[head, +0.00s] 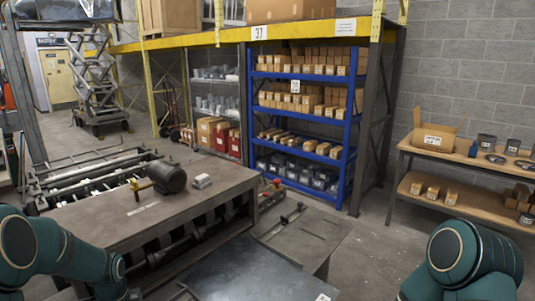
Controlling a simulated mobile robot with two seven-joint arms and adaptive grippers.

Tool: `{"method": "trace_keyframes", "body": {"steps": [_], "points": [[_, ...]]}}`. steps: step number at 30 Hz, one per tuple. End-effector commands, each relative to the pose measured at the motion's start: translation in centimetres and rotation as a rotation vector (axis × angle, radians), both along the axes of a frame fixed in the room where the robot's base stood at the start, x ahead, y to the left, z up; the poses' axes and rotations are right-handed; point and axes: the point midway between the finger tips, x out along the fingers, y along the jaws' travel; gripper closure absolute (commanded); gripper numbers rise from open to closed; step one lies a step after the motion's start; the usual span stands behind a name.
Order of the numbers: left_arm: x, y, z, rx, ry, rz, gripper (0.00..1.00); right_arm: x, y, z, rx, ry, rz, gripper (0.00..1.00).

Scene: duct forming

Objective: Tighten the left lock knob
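A forming machine with a brown metal top (190,207) stands in front of me at the left. No knob on it can be made out surely as the left lock knob. A small dark fitting with a bar (291,214) sits on the grey plate to the right of the machine. A red part (277,182) shows at the machine's right end. My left arm enters at the lower left and my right arm at the lower right. Both grippers are out of view.
A dark motor (168,178) and a small light box (202,181) sit on the machine top. A dark sheet (243,275) lies low in front. A blue shelf rack (354,118) stands behind, and a wooden bench (475,160) at the right. Floor between them is clear.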

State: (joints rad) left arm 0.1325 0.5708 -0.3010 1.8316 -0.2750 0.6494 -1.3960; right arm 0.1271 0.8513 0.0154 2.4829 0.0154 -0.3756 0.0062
Motion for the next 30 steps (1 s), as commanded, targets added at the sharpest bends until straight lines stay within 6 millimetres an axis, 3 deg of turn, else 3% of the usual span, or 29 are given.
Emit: {"method": "trace_keyframes", "body": {"steps": [30], "points": [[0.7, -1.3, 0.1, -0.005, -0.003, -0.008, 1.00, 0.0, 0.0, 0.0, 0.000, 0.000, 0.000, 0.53]]}}
